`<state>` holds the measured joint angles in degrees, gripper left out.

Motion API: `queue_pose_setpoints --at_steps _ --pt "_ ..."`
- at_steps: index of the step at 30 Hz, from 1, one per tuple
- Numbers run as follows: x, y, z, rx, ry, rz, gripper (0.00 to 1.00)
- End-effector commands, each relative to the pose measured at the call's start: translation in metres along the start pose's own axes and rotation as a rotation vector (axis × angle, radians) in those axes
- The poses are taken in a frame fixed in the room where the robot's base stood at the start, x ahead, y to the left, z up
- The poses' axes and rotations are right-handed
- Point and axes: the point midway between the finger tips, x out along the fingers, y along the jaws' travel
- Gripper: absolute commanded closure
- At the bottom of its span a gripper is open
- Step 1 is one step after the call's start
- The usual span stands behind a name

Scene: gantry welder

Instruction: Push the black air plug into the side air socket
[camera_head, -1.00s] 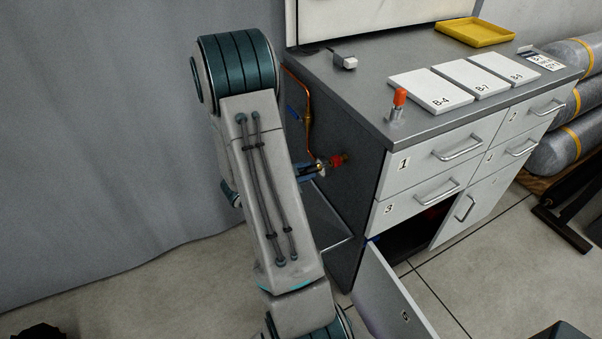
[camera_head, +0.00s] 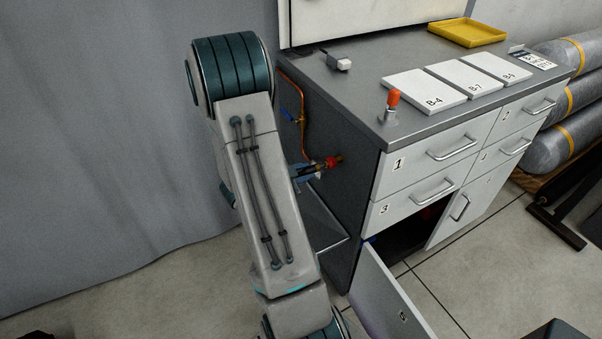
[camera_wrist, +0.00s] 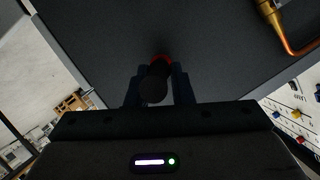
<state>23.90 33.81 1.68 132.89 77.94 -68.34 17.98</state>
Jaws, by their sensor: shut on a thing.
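The black air plug (camera_wrist: 153,88) is between the two fingers of my gripper (camera_wrist: 158,95) in the wrist view, its round dark end toward the camera. My gripper is shut on it. The side air socket, with a red collar (camera_head: 333,162), sticks out of the cabinet's dark side wall in the head view. The red also shows just beyond the plug in the wrist view (camera_wrist: 161,58). The plug lines up roughly with the socket and is very close to it or touching; I cannot tell how far in it is. In the head view my arm partly hides my gripper (camera_head: 308,171).
A copper pipe (camera_head: 305,132) with a blue-handled valve (camera_head: 289,116) runs down the cabinet side (camera_head: 350,205) above the socket. An open cabinet door (camera_head: 388,290) hangs low in front. An orange-topped item (camera_head: 393,100) stands on the cabinet top. A grey curtain wall is at left.

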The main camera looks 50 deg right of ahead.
Motion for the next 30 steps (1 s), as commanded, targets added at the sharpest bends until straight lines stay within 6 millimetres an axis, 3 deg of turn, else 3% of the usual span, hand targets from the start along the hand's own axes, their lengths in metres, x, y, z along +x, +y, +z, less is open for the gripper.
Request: queue_pose_setpoints --at_steps 26,27,29,30 --pt "0.021 0.000 -0.009 0.001 0.002 0.000 1.00" --pt "0.021 0.000 -0.009 0.001 0.002 0.000 0.74" --pt "0.021 0.000 -0.009 0.001 0.002 0.000 0.57" --pt "0.021 0.000 -0.009 0.001 0.002 0.000 0.54"
